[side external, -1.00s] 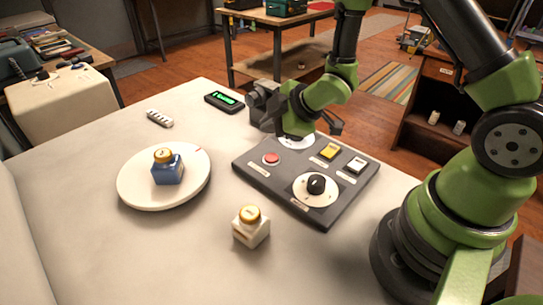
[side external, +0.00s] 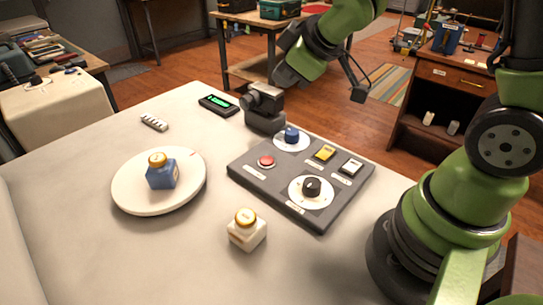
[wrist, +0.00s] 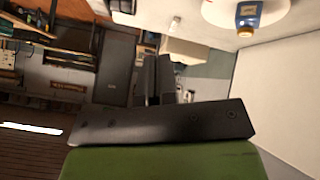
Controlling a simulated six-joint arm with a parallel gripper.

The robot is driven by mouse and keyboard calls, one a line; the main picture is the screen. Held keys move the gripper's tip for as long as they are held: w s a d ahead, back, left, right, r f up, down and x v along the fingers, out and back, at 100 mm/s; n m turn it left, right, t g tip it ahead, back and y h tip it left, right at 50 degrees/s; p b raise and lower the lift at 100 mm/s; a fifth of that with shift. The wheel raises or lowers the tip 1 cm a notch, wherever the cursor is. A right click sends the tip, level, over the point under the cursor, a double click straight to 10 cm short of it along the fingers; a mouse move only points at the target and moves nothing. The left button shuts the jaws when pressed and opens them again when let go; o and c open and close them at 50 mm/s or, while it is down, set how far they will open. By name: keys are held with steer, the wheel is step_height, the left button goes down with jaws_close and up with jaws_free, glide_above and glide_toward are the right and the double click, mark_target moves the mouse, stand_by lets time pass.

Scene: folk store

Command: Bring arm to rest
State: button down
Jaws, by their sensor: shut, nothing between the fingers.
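My gripper shows in the wrist view as two dark fingers (wrist: 156,76) side by side, closed together with nothing held. In the side view my green and dark wrist is raised in the air above the back of the table, behind the control panel (side external: 255,186). The fingers are hard to make out there. My wrist is clear of the panel, and its blue knob (side external: 291,135) is uncovered.
A white plate (side external: 130,195) holds a blue bottle (side external: 161,174) with a gold cap. A white bottle (side external: 246,232) stands in front of the panel. A dark device (side external: 264,109), a green-screened gadget (side external: 219,104) and a white strip (side external: 153,123) lie at the back.

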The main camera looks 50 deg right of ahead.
steer(key=s+a+r+m+y, duration=0.1)
steer(key=s+r+m, duration=0.3)
steer(key=s, duration=0.4)
steer(key=s+a+r+m+g+y, duration=0.1)
steer(key=s+a+r+m, duration=0.2)
steer(key=s, duration=0.6)
step_height(320, 180, up, 3)
steer(key=shift+a+f+m, duration=0.2)
steer(key=shift+a+m, duration=0.05)
steer(key=shift+m, duration=0.75)
